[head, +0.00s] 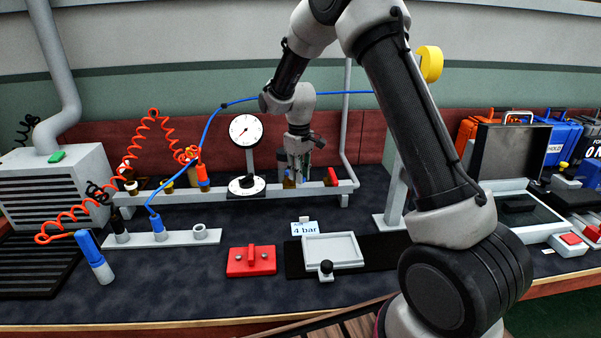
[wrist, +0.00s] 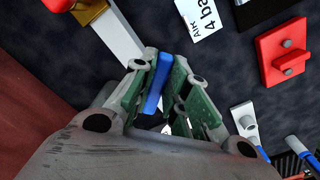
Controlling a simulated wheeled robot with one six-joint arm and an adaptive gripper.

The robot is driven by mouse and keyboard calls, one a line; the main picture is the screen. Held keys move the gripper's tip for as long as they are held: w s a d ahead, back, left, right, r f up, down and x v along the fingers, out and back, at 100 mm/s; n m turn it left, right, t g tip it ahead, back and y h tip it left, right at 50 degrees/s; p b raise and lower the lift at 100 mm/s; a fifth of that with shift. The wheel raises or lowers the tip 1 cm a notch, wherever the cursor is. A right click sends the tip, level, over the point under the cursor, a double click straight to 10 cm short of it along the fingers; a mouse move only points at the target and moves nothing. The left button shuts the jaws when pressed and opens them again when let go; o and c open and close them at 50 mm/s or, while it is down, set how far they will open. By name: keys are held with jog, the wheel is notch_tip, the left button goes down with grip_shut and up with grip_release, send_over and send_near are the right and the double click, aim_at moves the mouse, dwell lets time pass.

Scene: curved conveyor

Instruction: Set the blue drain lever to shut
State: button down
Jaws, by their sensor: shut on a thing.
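The blue drain lever (wrist: 154,84) shows in the wrist view as a blue bar between my two green-padded fingers. My gripper (wrist: 157,80) is shut on it. In the head view my gripper (head: 298,174) reaches down to the grey pipe rail (head: 225,196) at the back of the bench. There the fingers largely hide the lever, and I cannot tell its angle. The valve body under the lever is mostly hidden too.
A red lever (head: 332,177) stands just right of my gripper on the rail. A dial gauge (head: 245,130) stands to the left. A red block (head: 250,261), a grey tray (head: 332,249) and a "4 bar" card (head: 304,229) lie in front. A blue hose (head: 245,100) runs behind.

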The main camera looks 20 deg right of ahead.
jog(key=shift+s+a+m, duration=0.1)
jog(key=shift+a+m, duration=0.45)
jog(key=shift+m, duration=0.8)
jog(key=shift+s+a+m, duration=0.1)
jog(key=shift+a+m, duration=0.4)
jog(key=shift+m, duration=0.9)
jog(key=shift+s+a+m, duration=0.1)
jog(key=shift+a+m, duration=0.45)
jog(key=shift+m, duration=0.8)
jog(key=c, duration=1.4)
grip_release()
notch_tip(320, 180, up, 12)
